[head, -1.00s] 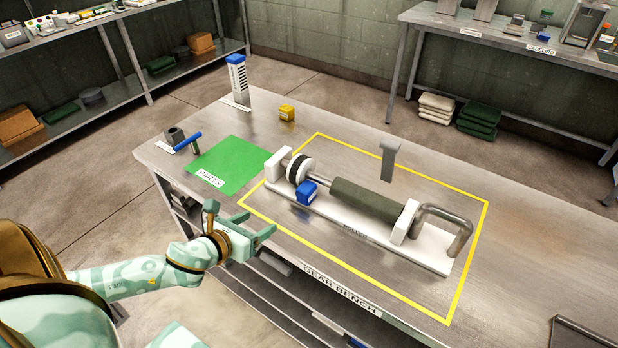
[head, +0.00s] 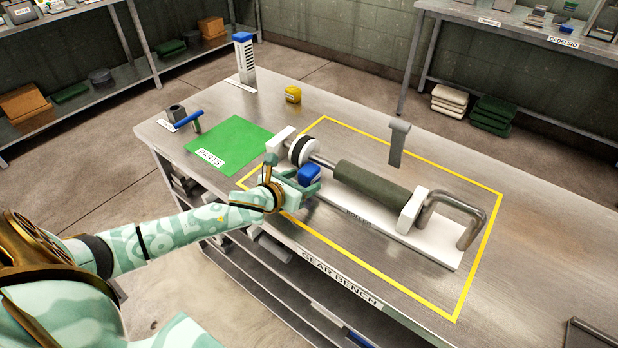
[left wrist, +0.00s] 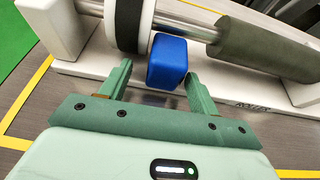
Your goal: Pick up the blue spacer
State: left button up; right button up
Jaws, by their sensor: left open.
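The blue spacer (head: 310,174) is a small blue block on the white base of the roller unit, just right of the black-and-white wheel. It also shows in the left wrist view (left wrist: 167,62), below the metal shaft. My left gripper (head: 298,182) is open, with one finger on each side of the spacer's near part. My right gripper is not in view.
The roller unit's white base (head: 415,240) carries a dark green roller (head: 372,190) and a bent metal handle (head: 460,205). A grey upright piece (head: 397,145) stands behind.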

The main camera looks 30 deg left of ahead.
pick_arm(q)
jog(key=shift+w+d+f, duration=0.25)
jog(key=shift+w+d, duration=0.15)
jog(key=shift+a, duration=0.1)
jog(key=shift+c, duration=1)
jog(key=shift+a, duration=0.1)
jog(key=c, duration=0.9)
jog(key=shift+r, duration=0.1)
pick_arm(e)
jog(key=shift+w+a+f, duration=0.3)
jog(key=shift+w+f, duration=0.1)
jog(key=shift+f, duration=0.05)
